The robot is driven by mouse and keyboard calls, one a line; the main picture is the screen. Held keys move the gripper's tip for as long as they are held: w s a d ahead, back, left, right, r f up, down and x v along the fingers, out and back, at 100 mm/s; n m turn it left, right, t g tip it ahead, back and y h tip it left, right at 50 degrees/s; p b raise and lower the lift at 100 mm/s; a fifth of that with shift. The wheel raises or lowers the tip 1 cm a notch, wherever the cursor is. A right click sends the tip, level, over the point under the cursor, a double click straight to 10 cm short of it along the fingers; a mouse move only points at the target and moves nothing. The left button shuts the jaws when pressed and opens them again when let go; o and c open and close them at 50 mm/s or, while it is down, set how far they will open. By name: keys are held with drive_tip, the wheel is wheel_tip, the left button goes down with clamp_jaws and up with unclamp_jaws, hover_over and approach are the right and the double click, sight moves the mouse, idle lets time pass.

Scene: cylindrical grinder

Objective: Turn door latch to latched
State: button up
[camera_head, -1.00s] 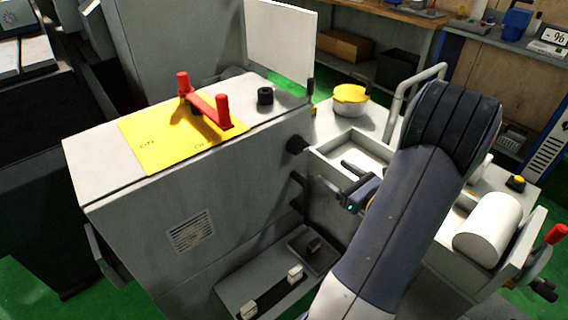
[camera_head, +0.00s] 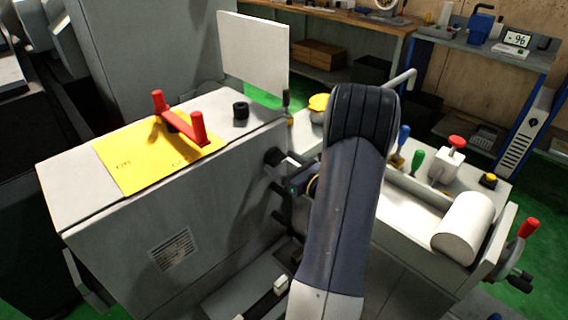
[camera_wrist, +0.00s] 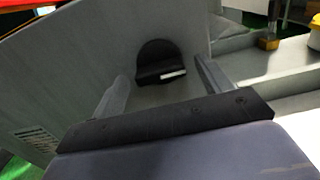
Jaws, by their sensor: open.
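The door latch is a black round knob with a raised bar, on the side face of the grey cabinet. In the wrist view the latch (camera_wrist: 159,58) lies ahead between the two fingers, its bar close to level, with a white mark at the right end. In the head view the latch (camera_head: 272,156) shows partly at the cabinet's right edge. My gripper (camera_wrist: 162,74) is open, one finger on each side of the latch, with nothing held. Contact cannot be told. In the head view my gripper (camera_head: 288,170) is small and partly hidden by my arm.
The grey cabinet (camera_head: 120,225) carries a yellow plate (camera_head: 125,165), a red handle (camera_head: 183,127) and a black knob (camera_head: 240,112) on top. A white panel (camera_head: 252,52) stands behind. The machine bed with a white cylinder (camera_head: 463,228) and several coloured levers is to the right.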

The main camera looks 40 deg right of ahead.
drive_tip(key=shift+c, duration=0.3)
drive_tip(key=c, duration=0.9)
